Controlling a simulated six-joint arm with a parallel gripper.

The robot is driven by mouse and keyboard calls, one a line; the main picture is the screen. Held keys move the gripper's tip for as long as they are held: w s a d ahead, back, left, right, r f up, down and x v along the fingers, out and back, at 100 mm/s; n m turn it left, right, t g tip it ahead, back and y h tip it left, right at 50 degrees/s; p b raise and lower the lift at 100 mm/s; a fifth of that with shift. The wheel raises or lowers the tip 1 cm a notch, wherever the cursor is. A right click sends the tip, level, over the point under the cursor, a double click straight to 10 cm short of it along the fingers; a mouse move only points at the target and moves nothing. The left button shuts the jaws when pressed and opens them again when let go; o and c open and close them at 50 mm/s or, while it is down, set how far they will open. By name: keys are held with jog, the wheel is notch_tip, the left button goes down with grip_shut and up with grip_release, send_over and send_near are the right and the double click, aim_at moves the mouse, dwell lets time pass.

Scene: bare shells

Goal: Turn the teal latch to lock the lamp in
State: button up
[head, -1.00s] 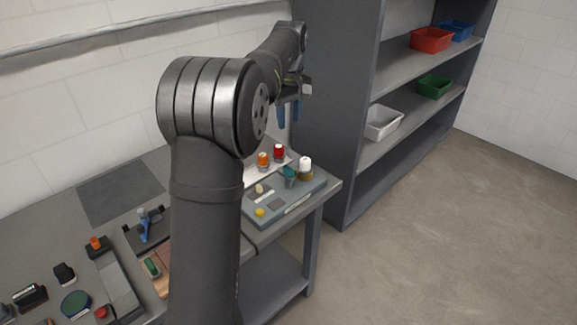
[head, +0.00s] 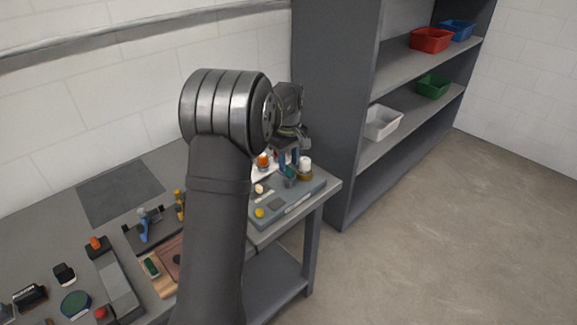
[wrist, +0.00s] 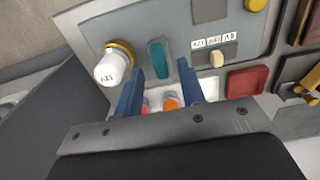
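The teal latch (wrist: 157,52) stands on the grey panel, beside the white lamp (wrist: 108,70). The lamp sits in a brass ring socket (wrist: 125,47). In the head view the latch (head: 290,172) is just left of the lamp (head: 305,163). My gripper (wrist: 160,66) is open, with its blue fingers apart on either side of the latch's line in the wrist view. The latch appears slightly beyond the fingertips, and no contact shows. In the head view my gripper (head: 289,161) is low over the back of the panel.
An orange-based lamp (wrist: 171,102) and a red-based one (wrist: 146,108) stand behind the panel, under my gripper. The panel (head: 285,205) also has a cream knob (wrist: 217,59) and a yellow button (wrist: 255,4). A shelf unit (head: 335,120) stands close on the right.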

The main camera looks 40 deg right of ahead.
aim_at(286, 175)
jog(key=shift+f, duration=1.15)
grip_shut()
